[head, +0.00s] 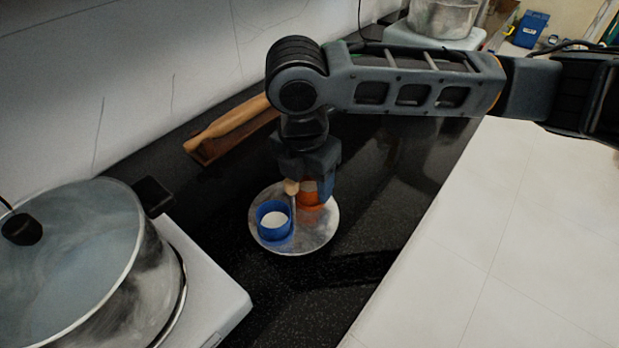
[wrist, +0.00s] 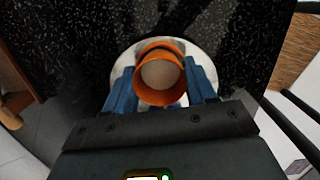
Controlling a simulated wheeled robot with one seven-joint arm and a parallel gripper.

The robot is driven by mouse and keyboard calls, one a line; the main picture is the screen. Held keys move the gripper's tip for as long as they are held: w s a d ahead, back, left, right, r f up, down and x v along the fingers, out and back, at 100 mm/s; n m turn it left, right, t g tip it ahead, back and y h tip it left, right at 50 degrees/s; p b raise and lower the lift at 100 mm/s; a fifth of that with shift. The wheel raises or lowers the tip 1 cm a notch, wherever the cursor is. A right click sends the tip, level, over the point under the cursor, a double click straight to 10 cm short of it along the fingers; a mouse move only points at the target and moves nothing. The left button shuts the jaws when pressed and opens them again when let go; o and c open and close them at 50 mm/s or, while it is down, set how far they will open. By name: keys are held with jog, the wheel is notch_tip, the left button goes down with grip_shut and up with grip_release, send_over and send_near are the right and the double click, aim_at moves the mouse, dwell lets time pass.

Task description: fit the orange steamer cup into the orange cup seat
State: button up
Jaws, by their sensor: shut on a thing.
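My gripper (head: 316,188) is shut on the orange steamer cup (head: 310,194), over the right part of a round metal plate (head: 318,238). In the wrist view the cup (wrist: 160,96) sits between the two blue fingers, its round mouth facing the camera and its inside pale. A second orange rim, probably the orange cup seat (wrist: 160,44), shows behind the cup's far edge with a dark gap between them. The seat is mostly hidden, so I cannot tell whether the cup is inside it or above it.
A blue cup (head: 273,219) with a pale inside stands on the plate's left. A post with a wooden knob (head: 291,187) rises beside my gripper. A large pot (head: 75,265) is at left, a rolling pin (head: 228,126) behind. Dark counter (head: 330,300) in front is clear.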

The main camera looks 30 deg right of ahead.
jog(key=o, duration=1)
jog(key=shift+f, duration=0.1)
jog(key=r, duration=0.4)
jog(key=a+r, duration=0.1)
jog(key=r, duration=0.7)
jog(key=shift+s+a+r+p, duration=0.1)
jog(key=shift+s+a+p, duration=0.05)
jog(key=shift+s+p, duration=0.15)
